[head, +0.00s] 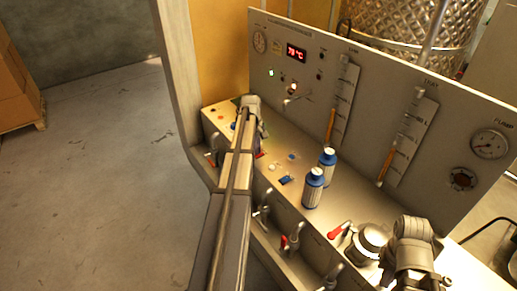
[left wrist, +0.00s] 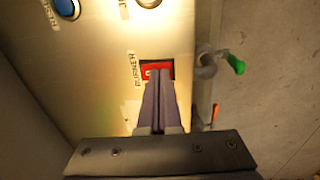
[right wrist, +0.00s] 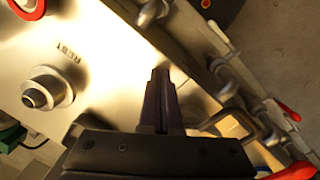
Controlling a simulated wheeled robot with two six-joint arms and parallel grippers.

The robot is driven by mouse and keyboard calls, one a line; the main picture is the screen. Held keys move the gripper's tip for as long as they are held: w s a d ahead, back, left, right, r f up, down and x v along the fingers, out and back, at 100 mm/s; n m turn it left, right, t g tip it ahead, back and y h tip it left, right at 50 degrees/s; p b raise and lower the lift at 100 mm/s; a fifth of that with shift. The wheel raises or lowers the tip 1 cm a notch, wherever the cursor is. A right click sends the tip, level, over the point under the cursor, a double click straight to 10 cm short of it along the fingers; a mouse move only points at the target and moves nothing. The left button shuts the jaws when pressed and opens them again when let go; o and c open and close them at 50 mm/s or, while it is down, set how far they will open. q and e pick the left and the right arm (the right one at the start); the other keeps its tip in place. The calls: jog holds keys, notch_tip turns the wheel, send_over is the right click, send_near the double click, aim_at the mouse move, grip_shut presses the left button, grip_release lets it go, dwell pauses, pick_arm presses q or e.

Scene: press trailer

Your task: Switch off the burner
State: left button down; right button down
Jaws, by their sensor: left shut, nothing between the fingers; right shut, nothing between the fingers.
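The burner switch (left wrist: 150,72) is a small red rocker in a dark frame, beside a "BURNER" label in the left wrist view. My left gripper (left wrist: 159,76) is shut and empty, with its fingertips at the switch's near edge and covering part of it. I cannot tell whether they touch it or which way the rocker is tipped. In the head view my left arm (head: 232,180) hides the switch. My right gripper (right wrist: 160,72) is shut and empty above the deck, left of a row of valves, with a round "REST" fitting (right wrist: 47,90) to its left.
Two blue-capped bottles (head: 313,188) stand on the deck. A green-handled valve (left wrist: 235,63) is right of the switch. Red-handled valves (head: 292,241) line the deck's front.

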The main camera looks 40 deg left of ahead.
jog(key=shift+r, duration=0.1)
